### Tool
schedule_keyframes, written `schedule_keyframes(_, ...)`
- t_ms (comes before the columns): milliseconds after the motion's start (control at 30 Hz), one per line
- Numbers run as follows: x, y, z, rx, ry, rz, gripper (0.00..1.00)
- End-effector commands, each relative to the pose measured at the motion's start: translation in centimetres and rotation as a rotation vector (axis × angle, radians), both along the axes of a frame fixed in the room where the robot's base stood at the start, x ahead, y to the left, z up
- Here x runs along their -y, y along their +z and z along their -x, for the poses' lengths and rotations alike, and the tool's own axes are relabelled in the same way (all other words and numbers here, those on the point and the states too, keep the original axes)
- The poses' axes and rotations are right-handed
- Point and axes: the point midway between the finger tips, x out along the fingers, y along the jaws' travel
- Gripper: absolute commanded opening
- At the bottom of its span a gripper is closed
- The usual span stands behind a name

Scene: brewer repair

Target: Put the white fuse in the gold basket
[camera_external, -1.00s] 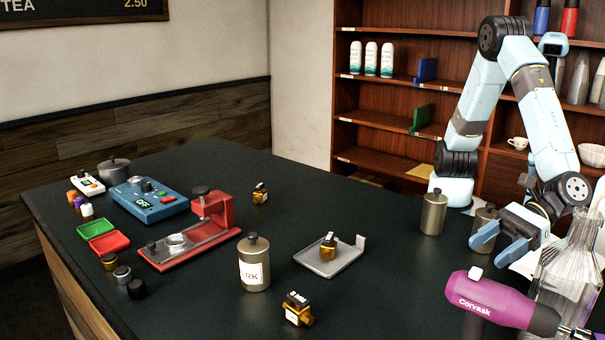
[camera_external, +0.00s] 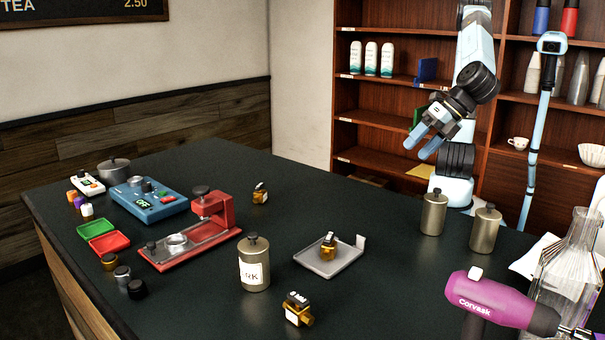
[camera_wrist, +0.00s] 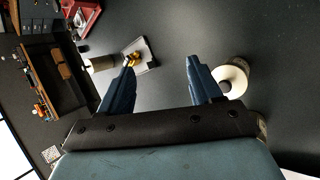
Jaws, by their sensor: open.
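The white fuse appears to be the small white cylinder (camera_external: 87,210) at the table's left end, beside an orange and a purple one. The gold basket appears to be the small gold round piece (camera_external: 109,262) near the table's left front edge, beside a silver and a black one. My gripper (camera_external: 421,146) is open and empty, raised above the far right part of the table, far from both. In the wrist view its two blue fingers (camera_wrist: 160,64) stand apart with bare table between them. I cannot make out the fuse or basket there.
A red press (camera_external: 190,245), a blue meter (camera_external: 150,200) and green and red trays (camera_external: 103,243) stand near the fuse and basket. A labelled canister (camera_external: 254,265), a grey tray (camera_external: 318,266) and gold valves lie mid-table. Two canisters (camera_external: 433,215) stand near my arm.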

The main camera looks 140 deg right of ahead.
Motion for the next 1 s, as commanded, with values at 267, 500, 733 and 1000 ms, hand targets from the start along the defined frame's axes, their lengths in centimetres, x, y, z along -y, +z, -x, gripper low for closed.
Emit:
schedule_keyframes(267, 3.2, 1.1, 7.3, 0.12, -0.323, -0.308, 0.64)
schedule_keyframes(500, 4.0, 1.4, 12.9, 0.228, -0.588, -0.581, 0.64)
schedule_keyframes(733, 3.8, 1.5, 17.1, 0.32, -0.809, -0.824, 0.64)
schedule_keyframes(1000, 3.3, 1.5, 18.9, 0.365, -0.918, -0.956, 0.64)
